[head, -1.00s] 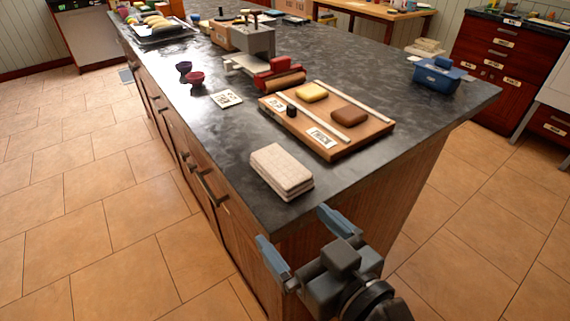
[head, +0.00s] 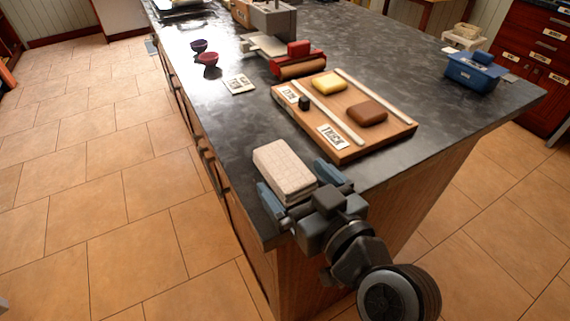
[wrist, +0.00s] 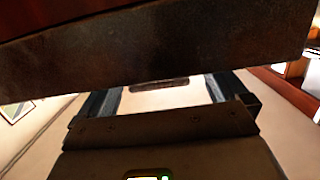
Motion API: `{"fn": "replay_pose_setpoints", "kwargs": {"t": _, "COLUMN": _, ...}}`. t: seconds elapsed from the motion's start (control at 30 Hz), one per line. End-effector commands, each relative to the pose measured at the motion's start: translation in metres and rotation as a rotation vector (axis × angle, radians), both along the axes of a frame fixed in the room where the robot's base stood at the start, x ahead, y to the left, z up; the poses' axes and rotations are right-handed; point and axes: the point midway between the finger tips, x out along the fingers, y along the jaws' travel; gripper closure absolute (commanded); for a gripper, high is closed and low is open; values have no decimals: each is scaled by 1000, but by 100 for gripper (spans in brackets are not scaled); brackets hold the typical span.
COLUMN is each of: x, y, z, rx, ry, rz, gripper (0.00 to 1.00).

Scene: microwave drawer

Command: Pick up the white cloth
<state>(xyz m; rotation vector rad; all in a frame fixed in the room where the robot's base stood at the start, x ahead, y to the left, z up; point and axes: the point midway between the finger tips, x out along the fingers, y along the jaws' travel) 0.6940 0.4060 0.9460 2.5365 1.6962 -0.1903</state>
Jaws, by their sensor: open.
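The white cloth (head: 283,166) is a folded, pale stack lying flat near the front left corner of the dark countertop (head: 225,125). My gripper (head: 291,178) is open at the cloth's near end. In the head view, one blue finger appears on each side of that end. I cannot tell whether the fingers touch the cloth or are level with it. In the wrist view, the two dark fingers (wrist: 160,98) are spread with a pale area between them, and I cannot make out the cloth there.
A wooden board (head: 385,139) with yellow and brown blocks lies just beyond the cloth. Two small bowls (head: 208,59), a card (head: 239,84), a red roller device (head: 298,62) and a blue box (head: 472,72) stand farther off. A dark slab (wrist: 170,45) crosses the wrist view's top.

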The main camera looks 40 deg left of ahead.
Motion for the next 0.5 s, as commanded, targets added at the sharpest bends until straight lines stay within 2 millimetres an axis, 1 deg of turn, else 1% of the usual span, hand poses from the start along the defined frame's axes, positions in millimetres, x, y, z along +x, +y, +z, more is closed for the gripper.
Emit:
{"fn": "replay_pose_setpoints", "kwargs": {"t": 0.03, "x": 3, "y": 8, "z": 0, "rx": 0, "ry": 2, "rz": 2, "gripper": 0}}
{"fn": "replay_pose_setpoints", "kwargs": {"t": 0.1, "x": 7, "y": 16, "z": -2, "rx": 0, "ry": 0, "rz": 2, "gripper": 0}}
{"fn": "replay_pose_setpoints", "kwargs": {"t": 0.2, "x": 11, "y": 25, "z": -4, "rx": 0, "ry": 1, "rz": 1, "gripper": 0}}
{"fn": "replay_pose_setpoints", "kwargs": {"t": 0.3, "x": 12, "y": 28, "z": -5, "rx": 0, "ry": 1, "rz": 0, "gripper": 0}}
{"fn": "replay_pose_setpoints", "kwargs": {"t": 0.5, "x": 12, "y": 28, "z": -6, "rx": 0, "ry": 1, "rz": 0, "gripper": 1}}
